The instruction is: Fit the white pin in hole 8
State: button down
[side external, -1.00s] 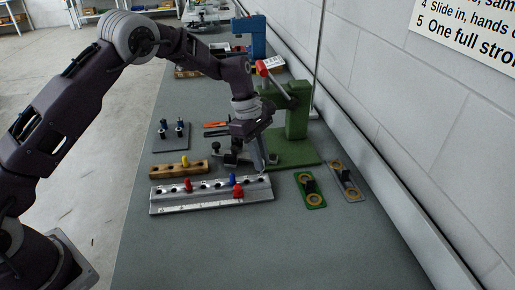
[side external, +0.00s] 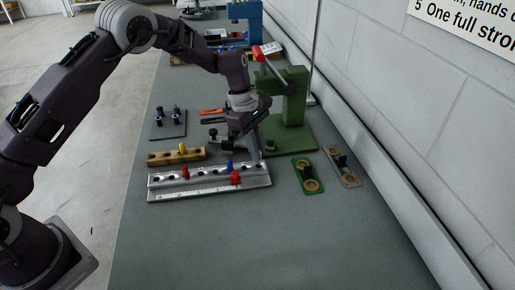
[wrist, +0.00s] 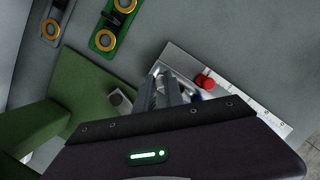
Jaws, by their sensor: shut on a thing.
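The silver rail (side external: 209,186) has a row of dark holes and a pale strip along its front. It lies on the bench, and part of it shows in the wrist view (wrist: 176,54). My gripper (side external: 260,157) points down at the rail's right end. In the wrist view its grey fingers (wrist: 166,92) are close together over that end. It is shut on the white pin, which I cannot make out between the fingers. Whether the pin touches the rail or sits in a hole is hidden. Hole numbers are too small to read.
Red pins (side external: 186,172) and a blue pin (side external: 229,164) stand in the rail; one red pin (wrist: 205,82) is near my fingers. A wooden block (side external: 165,159) with a yellow pin is behind it. The green press (side external: 293,125) stands close behind my gripper. Green (side external: 308,178) and grey plates lie right.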

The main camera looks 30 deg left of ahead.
jog(key=shift+f, duration=0.95)
jog(key=c, duration=1.4)
grip_release()
jog(key=shift+o, duration=0.2)
jog(key=shift+r, duration=0.1)
